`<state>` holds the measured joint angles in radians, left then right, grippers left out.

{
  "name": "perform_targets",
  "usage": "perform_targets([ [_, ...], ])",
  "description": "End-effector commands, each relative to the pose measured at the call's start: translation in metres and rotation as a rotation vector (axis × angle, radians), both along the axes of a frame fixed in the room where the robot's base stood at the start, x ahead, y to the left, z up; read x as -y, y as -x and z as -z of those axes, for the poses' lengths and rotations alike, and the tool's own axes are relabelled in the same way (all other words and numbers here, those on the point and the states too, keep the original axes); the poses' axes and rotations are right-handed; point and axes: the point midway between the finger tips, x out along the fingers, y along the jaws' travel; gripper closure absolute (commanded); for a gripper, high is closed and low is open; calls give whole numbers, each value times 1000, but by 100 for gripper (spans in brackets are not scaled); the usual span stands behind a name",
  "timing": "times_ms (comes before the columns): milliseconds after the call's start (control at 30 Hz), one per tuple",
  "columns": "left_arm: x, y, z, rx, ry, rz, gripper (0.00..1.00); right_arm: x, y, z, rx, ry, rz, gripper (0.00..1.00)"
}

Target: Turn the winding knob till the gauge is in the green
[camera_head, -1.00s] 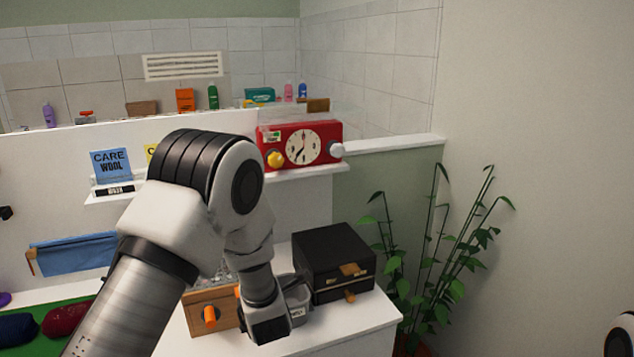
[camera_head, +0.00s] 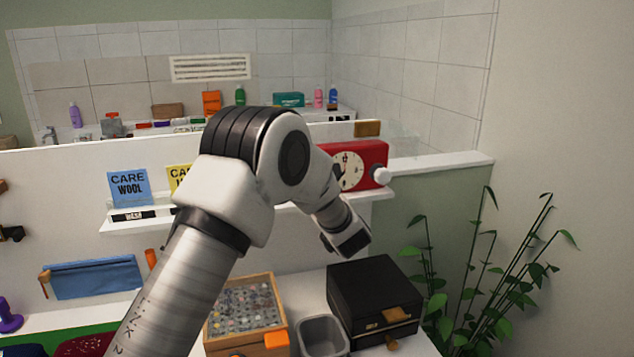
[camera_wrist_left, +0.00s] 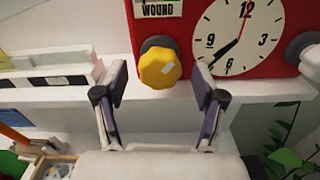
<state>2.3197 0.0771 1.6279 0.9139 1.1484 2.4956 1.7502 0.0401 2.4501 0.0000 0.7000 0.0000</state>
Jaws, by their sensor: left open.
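A red clock (camera_head: 372,160) with a cream dial stands on the white wall shelf in the head view; my left arm covers its left part. In the left wrist view the clock (camera_wrist_left: 195,20) shows a yellow faceted knob (camera_wrist_left: 160,68) on its front. A small green-edged gauge panel (camera_wrist_left: 158,8) lettered "WOUND" sits above the knob, cut by the frame edge; its reading cannot be made out. My left gripper (camera_wrist_left: 160,83) is open, with one finger on each side of the knob in this view and nothing held. My right gripper is out of view.
A white knob (camera_head: 381,174) sticks out at the clock's right side. Blue (camera_head: 128,187) and yellow (camera_head: 180,177) care cards stand left on the shelf. Below are a black drawer box (camera_head: 370,295), a grey bin (camera_head: 322,337) and a wooden tray (camera_head: 245,315). A plant (camera_head: 490,270) stands right.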

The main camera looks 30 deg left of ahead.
Motion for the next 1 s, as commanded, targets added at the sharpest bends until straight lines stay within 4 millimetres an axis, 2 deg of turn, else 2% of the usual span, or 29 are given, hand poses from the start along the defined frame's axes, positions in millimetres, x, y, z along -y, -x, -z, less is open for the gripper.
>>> perform_targets([
  [267, -5, -5, 1, -2, -1, 1, 30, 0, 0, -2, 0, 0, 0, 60],
  [300, -5, -5, 1, -2, -1, 1, 34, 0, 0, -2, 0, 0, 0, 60],
  [467, -5, -4, 1, -2, -1, 1, 90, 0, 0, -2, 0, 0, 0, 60],
  [767, -5, -4, 2, -11, -8, 1, 90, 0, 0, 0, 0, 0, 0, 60],
  [1000, -5, -4, 5, -69, -57, 2, 90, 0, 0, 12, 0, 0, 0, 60],
])
